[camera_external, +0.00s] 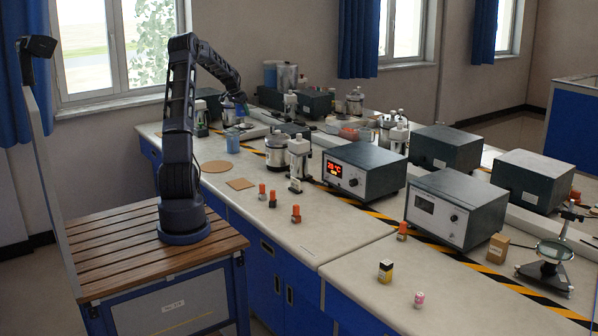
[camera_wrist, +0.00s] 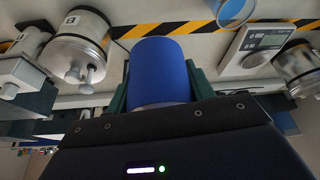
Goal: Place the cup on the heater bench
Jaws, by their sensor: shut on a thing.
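A dark blue cup (camera_wrist: 160,65) is between the two green fingers of my gripper (camera_wrist: 158,88) in the wrist view. The fingers are closed on its sides. In the external view my gripper (camera_external: 238,104) is above the far left part of the bench, small and dark; the held cup is hard to make out there. No thing is clearly labelled as the heater bench. A grey box with a lit red display (camera_external: 363,172) stands at mid-bench, but I cannot tell whether it is the heater bench.
A light blue cup (camera_external: 232,141) stands on the bench below my gripper; a light blue container (camera_wrist: 235,10) shows in the wrist view. Metal vessels (camera_wrist: 78,45) and a white device (camera_wrist: 255,42) are close by. Orange-capped bottles (camera_external: 272,199) stand along the front.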

